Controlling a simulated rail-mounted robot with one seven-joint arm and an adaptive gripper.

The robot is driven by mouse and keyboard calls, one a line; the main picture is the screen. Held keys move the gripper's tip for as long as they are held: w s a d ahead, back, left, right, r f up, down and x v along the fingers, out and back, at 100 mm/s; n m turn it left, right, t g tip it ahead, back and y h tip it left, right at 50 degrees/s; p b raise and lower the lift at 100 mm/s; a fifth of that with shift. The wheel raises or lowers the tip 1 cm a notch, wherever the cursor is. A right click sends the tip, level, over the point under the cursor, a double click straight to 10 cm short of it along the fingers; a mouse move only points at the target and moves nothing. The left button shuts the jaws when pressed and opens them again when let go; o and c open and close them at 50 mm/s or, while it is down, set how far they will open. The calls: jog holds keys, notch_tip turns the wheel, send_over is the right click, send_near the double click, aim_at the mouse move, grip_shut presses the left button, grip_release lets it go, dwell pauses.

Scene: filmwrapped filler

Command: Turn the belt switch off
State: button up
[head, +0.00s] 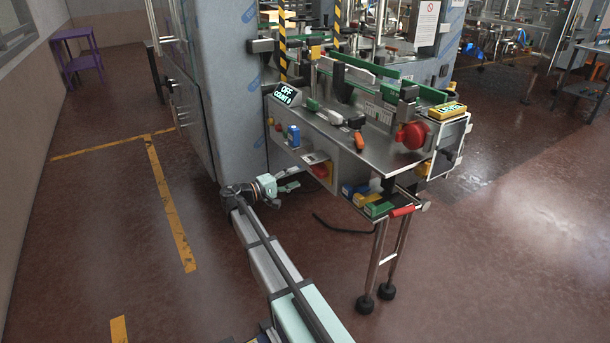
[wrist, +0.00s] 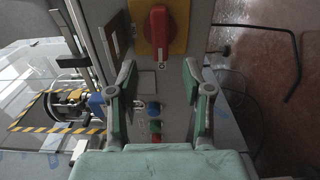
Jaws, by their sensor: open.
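A red rotary switch on a yellow plate (wrist: 178,42) sits on the grey panel at the top of the wrist view. Its grip lies along the picture's vertical. In the head view it shows small and partly blurred on the machine's front face (head: 323,170). I cannot read which switch is the belt switch. A display (head: 288,93) on the machine reads "OFF" and "COUNT 0". My gripper (wrist: 158,75) is open and empty, facing the panel. Its fingertips are just below the red switch in the wrist view, apart from it. In the head view my gripper (head: 288,182) is low, left of the panel.
Blue (wrist: 154,108) and red (wrist: 155,138) buttons lie between the fingers in the wrist view. A red round knob (head: 411,135) stands at the machine's right end. Coloured boxes (head: 367,199) sit below the tabletop. A dark cable (head: 340,227) hangs over open floor.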

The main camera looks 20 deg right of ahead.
jog(key=shift+s+a, duration=0.15)
jog(key=shift+a, duration=0.75)
jog(key=shift+s+a, duration=0.1)
jog(key=shift+a, duration=0.8)
jog(key=s+a+f+g+y+p, duration=0.15)
jog(key=s+f+y, duration=0.25)
jog(key=s+f, duration=0.5)
jog(key=s+a+f+n+g+y+p, duration=0.15)
jog(key=s+f+y, duration=0.25)
jog(key=s+f, duration=0.55)
jog(key=s+a+f+y+p, duration=0.1)
jog(key=s+a+f+y, duration=0.35)
jog(key=f, duration=0.85)
jog(key=s+a+f+m+g+y+p, duration=0.1)
jog(key=s+g+p, duration=0.1)
jog(key=s, duration=1)
jog(key=s+a+f+m+g+y+p, duration=0.1)
jog(key=s+a+f+g+y+p, duration=0.1)
jog(key=s, duration=1.1)
jog(key=s+a+f+m+g+y+p, duration=0.1)
jog(key=s+f+g+y+p, duration=0.1)
jog(key=s, duration=1)
jog(key=shift+s+a+p, duration=0.2)
jog(key=shift+a+p, duration=0.1)
jog(key=shift+p, duration=0.3)
